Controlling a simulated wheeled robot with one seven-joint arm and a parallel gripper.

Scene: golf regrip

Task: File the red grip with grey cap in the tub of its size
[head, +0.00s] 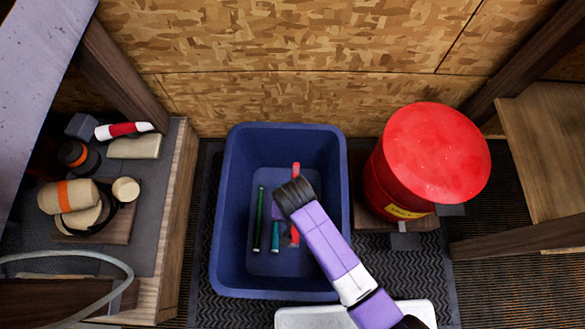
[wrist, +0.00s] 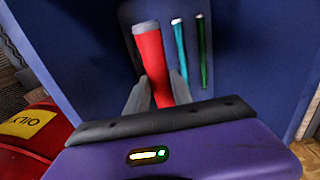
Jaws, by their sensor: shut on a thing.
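The red grip with grey cap (wrist: 150,58) shows large in the wrist view, its grey-capped end pointing away from me. My gripper (wrist: 158,92) is shut on it, one finger on each side. In the head view the red grip (head: 296,169) is partly hidden under my gripper (head: 291,205), inside the outline of the blue tub (head: 228,215). A green grip (head: 259,219) and a teal grip (head: 275,237) lie on the tub floor to its left. The red grip looks nearer the wrist camera than these. Whether it touches the floor I cannot tell.
A red drum (head: 432,150) stands close to the tub's right. A bench (head: 158,215) at the left holds several items, among them a red-and-white piece (head: 124,130). A pale tray (head: 300,317) lies in front of the tub. A wood-chip wall is behind.

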